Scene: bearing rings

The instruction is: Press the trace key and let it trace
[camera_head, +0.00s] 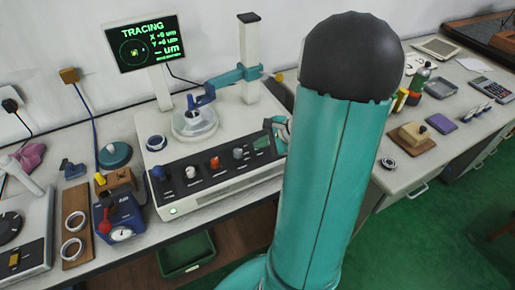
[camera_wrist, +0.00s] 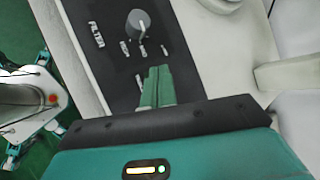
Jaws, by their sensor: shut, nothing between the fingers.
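My gripper (camera_head: 273,124) is at the panel's right end, partly hidden by my arm. In the wrist view my gripper (camera_wrist: 159,72) is shut and empty over the dark panel (camera_wrist: 100,65). Its tips hide what lies beneath, so I cannot tell whether they touch the trace key.
A wooden board with steel rings (camera_head: 75,222) and a blue dial gauge stand (camera_head: 122,218) lie left of the tester. The column (camera_head: 249,60) rises behind the panel. A green bin (camera_head: 186,255) is below the bench.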

